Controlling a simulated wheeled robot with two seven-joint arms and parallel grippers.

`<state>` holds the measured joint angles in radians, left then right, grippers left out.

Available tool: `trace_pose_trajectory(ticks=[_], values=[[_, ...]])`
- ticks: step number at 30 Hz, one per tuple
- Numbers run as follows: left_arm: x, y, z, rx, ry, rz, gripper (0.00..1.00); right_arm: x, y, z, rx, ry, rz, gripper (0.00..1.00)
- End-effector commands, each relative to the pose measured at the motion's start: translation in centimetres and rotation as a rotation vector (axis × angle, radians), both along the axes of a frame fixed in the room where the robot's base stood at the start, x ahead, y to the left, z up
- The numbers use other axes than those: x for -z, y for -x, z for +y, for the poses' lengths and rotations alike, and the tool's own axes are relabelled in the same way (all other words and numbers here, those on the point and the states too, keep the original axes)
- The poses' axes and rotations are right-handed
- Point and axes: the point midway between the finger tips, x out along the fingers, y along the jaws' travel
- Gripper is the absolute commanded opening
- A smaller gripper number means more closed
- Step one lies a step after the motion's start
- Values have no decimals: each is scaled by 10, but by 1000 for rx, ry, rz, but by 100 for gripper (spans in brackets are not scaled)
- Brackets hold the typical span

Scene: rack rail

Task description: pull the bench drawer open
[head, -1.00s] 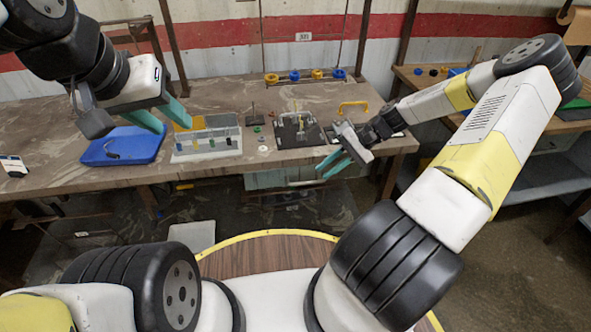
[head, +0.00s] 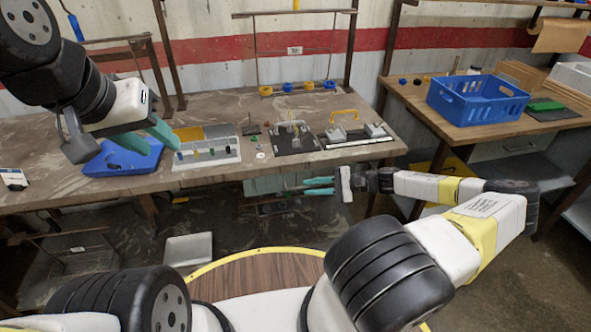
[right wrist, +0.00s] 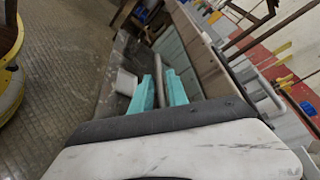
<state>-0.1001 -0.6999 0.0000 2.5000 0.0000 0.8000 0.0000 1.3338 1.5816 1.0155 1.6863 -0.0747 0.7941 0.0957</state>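The bench drawer (head: 262,185) is a pale teal-grey front under the workbench's front edge, and it looks closed. My right gripper (head: 319,187) is in front of the drawer's right part, fingers pointing left in the head view, and partly covers it. In the right wrist view the grey handle bar (right wrist: 158,78) runs between the two teal fingers (right wrist: 160,92), with the fingers apart. I cannot tell whether they touch the bar. My left gripper (head: 146,136) is open and empty above the bench's left part, near the blue tray.
The workbench (head: 60,143) carries a blue tray (head: 105,161), a white rack (head: 207,158) and black fixtures (head: 294,140). A side table with a blue crate (head: 478,98) stands at the right. A grey bin (head: 188,250) is on the floor. The floor before the drawer looks clear.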

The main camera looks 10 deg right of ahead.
Motion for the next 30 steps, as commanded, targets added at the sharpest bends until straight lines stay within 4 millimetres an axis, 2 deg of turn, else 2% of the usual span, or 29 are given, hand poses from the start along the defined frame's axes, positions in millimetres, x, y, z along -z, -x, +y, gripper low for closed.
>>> trace_pose_trajectory(ticks=[3, 6, 15, 16, 19, 30], values=[[0, 0, 0, 0, 0, 0, 38, 3, -5, 15, -2, -1, -1, 20], [0, 0, 0, 0, 0, 0, 38, 5, -7, 22, 0, 1, -2, 20], [0, 0, 0, 0, 0, 0, 38, 6, -8, 25, 0, 2, -1, 20], [0, 0, 0, 0, 0, 0, 38, 6, -8, 25, 0, 2, -1, 18], [0, 0, 0, 0, 0, 0, 38, 6, -8, 25, 0, 2, -1, 0], [0, 0, 0, 0, 0, 0, 38, 6, -8, 25, 0, 2, -1, 0]])
